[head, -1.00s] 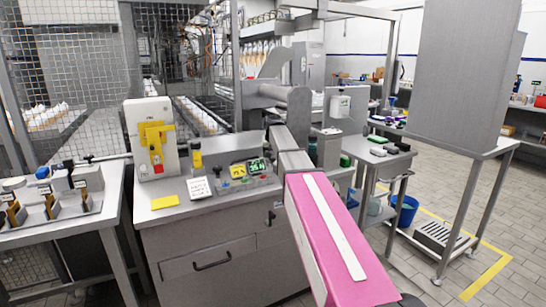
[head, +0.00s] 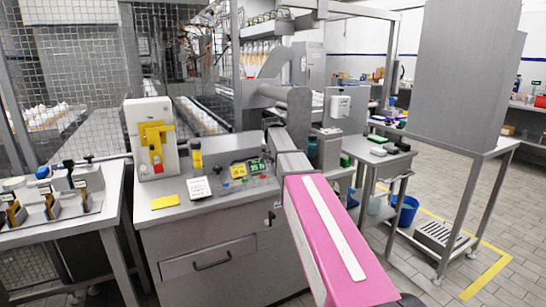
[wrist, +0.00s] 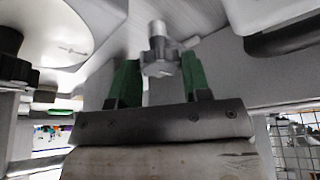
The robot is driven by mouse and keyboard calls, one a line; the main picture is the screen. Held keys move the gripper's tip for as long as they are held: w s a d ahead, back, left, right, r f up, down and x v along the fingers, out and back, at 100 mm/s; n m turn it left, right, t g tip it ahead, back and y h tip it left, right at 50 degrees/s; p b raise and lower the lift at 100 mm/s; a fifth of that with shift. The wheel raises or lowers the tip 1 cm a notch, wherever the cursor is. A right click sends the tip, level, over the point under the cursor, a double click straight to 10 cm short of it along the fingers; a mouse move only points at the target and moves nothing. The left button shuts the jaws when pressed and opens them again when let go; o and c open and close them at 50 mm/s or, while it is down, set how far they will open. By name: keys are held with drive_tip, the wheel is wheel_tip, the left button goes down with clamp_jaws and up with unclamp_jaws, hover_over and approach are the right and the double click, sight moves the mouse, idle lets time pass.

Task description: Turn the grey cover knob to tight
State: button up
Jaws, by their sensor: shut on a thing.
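The grey cover knob (wrist: 158,58) shows in the wrist view, a lobed dark grey knob with a lighter metal stub above it. My gripper (wrist: 158,72) has its two green fingers on either side of the knob and is shut on it. The knob's turn mark or tightness cannot be read. In the head view my pink-covered arm reaches forward to the machine at the middle; the gripper and the knob cannot be made out there.
A grey cabinet (head: 210,238) with a control panel stands left of my arm. A yellow-fronted device (head: 152,140) is on its top. A steel side table (head: 385,160) and a blue bucket (head: 404,210) stand right. The wrist view shows pale machine surfaces close around the knob.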

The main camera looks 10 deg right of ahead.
idle(0.3)
drive_tip(key=o, duration=0.9)
drive_tip(key=shift+r, duration=0.1)
drive_tip(key=v, duration=1)
drive_tip(key=shift+s+a+r, duration=0.1)
drive_tip(key=shift+s+r, duration=0.05)
drive_tip(key=shift+r, duration=0.15)
